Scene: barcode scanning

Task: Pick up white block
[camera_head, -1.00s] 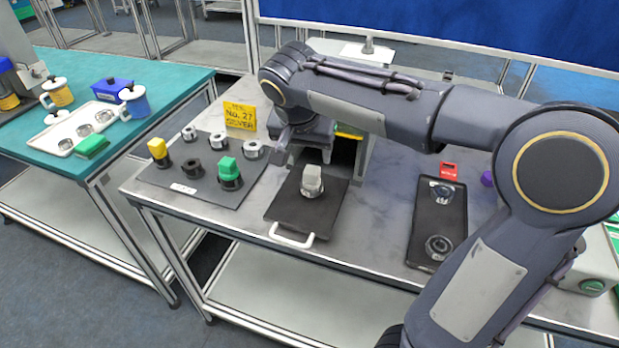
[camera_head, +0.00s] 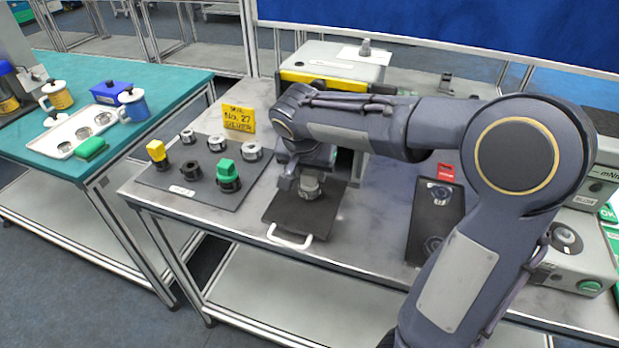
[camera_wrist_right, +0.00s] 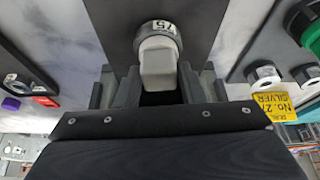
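The white block (camera_wrist_right: 157,62) is upright in a silver ring holder (camera_head: 310,188), which stands on a black plate (camera_head: 297,222) with a white handle. My right gripper (camera_head: 303,181) has come down over the block from behind and hides most of it in the head view. In the right wrist view, the block sits between the two dark fingers (camera_wrist_right: 158,88), which stand apart on either side of it; firm contact is not visible. My left gripper is not in view.
A grey board (camera_head: 214,190) left of the plate holds several ring holders, a green block (camera_head: 226,168) and a yellow block (camera_head: 156,150). A yellow sign (camera_head: 239,117) stands behind. A black tray (camera_head: 435,222) lies to the right. A teal table (camera_head: 60,168) is at left.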

